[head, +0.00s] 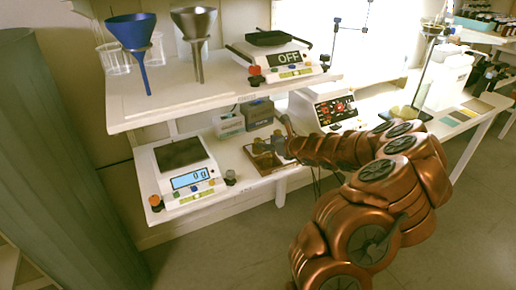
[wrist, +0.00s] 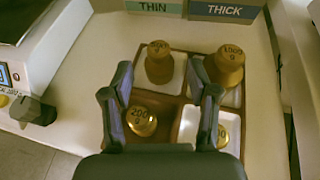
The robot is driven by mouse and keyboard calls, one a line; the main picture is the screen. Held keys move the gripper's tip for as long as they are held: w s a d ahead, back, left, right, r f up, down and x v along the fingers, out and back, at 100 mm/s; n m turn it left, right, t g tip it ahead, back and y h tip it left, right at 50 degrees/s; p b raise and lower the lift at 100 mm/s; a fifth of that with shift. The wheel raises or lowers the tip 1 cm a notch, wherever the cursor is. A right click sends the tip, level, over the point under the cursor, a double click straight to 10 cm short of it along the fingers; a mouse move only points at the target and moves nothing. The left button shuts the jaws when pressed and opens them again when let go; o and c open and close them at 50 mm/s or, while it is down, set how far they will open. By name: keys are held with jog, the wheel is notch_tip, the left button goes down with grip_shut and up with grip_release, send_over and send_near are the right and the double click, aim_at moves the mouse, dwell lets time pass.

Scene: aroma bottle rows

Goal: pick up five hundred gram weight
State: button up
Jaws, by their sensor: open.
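A brown four-compartment tray (wrist: 180,101) holds brass weights in the wrist view. A mid-sized knobbed brass weight (wrist: 158,64) stands upright in the back left compartment; its label is hard to read, but its size fits the five hundred gram weight. The largest weight (wrist: 226,68), marked 1000, stands back right. A smaller weight marked 200 (wrist: 142,122) is front left, and another small one (wrist: 222,135) is front right, partly hidden by a finger. My gripper (wrist: 162,85) is open and empty above the tray, its fingers on either side of the back left weight's near side. The tray (head: 262,166) is partly hidden in the head view.
Boxes labelled THIN (wrist: 154,7) and THICK (wrist: 222,10) stand behind the tray. A scale reading 0 g (head: 186,168) is left of the tray, and a red-buttoned device (head: 330,108) is to the right. A shelf (head: 190,98) with funnels and a scale overhangs the back.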

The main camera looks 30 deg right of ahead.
aim_at(260, 141)
jog(key=x, duration=0.3)
jog(key=shift+w+a+f, duration=0.2)
jog(key=shift+f, duration=0.05)
jog(key=shift+w+f, duration=0.3)
jog(key=shift+w, duration=0.4)
jog(key=shift+c, duration=0.2)
grip_shut()
